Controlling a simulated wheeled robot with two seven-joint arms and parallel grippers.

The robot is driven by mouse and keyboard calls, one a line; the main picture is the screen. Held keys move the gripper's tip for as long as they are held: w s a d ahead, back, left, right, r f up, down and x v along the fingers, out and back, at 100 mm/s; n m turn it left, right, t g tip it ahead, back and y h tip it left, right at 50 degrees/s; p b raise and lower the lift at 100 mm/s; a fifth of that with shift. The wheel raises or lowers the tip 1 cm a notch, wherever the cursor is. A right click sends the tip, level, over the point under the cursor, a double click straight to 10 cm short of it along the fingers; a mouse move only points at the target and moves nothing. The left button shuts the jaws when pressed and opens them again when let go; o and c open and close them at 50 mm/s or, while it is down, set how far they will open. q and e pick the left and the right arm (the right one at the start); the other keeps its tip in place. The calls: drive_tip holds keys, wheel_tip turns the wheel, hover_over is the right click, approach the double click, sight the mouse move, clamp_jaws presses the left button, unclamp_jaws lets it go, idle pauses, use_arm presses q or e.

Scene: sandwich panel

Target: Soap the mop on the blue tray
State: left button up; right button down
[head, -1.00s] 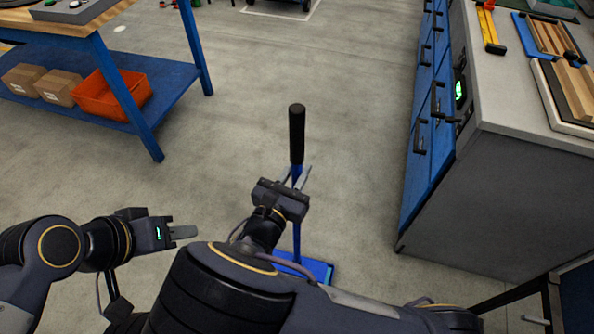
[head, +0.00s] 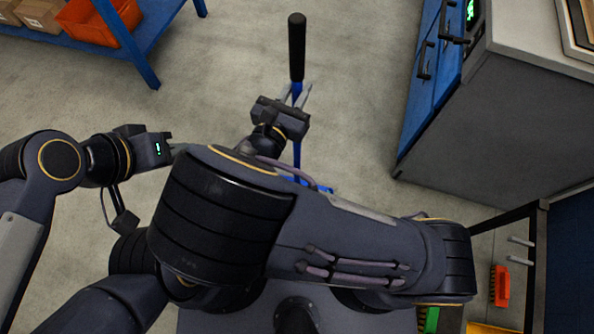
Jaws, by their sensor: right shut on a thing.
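The mop stands upright with its black grip (head: 297,48) at the top and a blue shaft (head: 297,158) below. My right gripper (head: 296,96) is shut on the shaft just under the black grip. The blue tray (head: 322,188) shows only as a small strip on the floor behind my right arm. The mop's head is hidden by that arm. My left gripper (head: 172,150) is at the left, away from the mop, and its fingertips are covered by my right arm, so its opening cannot be told.
A blue cabinet (head: 480,125) with a grey top stands at the right. A blue bench (head: 140,45) with an orange bin (head: 98,22) and cardboard boxes (head: 40,14) is at the upper left. Bare floor (head: 220,65) lies between them.

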wheel_tip(320, 180, down, 8)
drive_tip(key=b, duration=0.5)
drive_tip(key=shift+b, duration=0.4)
drive_tip(key=shift+f+b, duration=0.45)
drive_tip(key=shift+f, duration=0.1)
idle(1.7)
wheel_tip(320, 180, up, 9)
drive_tip(key=p, duration=0.8)
drive_tip(key=shift+r, duration=0.1)
drive_tip(key=shift+w+d, duration=0.1)
idle(0.9)
